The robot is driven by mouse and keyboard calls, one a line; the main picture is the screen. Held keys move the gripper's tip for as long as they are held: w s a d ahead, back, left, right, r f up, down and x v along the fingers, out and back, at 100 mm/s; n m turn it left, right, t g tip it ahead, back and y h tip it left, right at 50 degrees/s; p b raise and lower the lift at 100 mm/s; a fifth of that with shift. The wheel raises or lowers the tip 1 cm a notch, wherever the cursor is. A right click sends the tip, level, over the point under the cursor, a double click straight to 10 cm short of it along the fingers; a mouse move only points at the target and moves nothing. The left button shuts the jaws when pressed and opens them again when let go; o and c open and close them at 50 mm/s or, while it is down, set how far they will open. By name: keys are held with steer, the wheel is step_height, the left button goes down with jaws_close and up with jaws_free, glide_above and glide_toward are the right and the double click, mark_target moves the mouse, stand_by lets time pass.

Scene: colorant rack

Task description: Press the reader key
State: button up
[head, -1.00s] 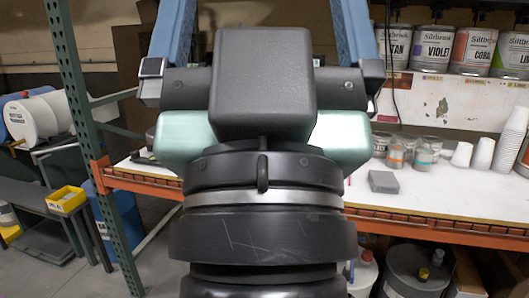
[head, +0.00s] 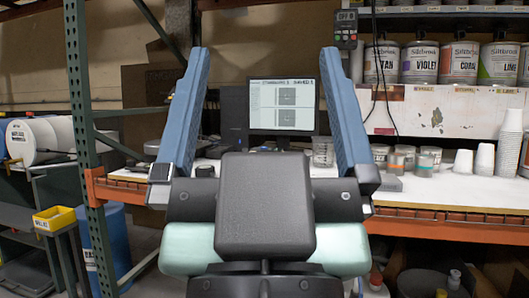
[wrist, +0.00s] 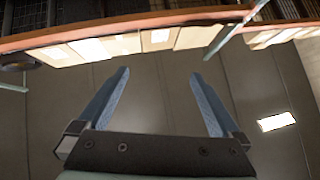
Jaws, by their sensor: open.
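My gripper (head: 264,50) is open and empty, its two blue fingers pointing up and spread wide in the head view. It also shows open in the wrist view (wrist: 160,73), with nothing between the fingers. A small dark box with a display and buttons (head: 346,30) hangs on the post just right of the right fingertip in the head view. It may be the reader; I cannot make out which button is its key. The box appears farther back than the fingers, and I see no contact. I cannot identify it in the wrist view.
A lit monitor (head: 283,107) stands on the bench, seen between my fingers. Paint cans (head: 432,62) line the shelf at right. Stacked white cups (head: 510,140) and glass jars stand on the white bench top (head: 450,190). A green rack post (head: 85,150) stands at left.

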stand_by(0.4)
jaws_close()
stand_by(0.4)
stand_by(1.2)
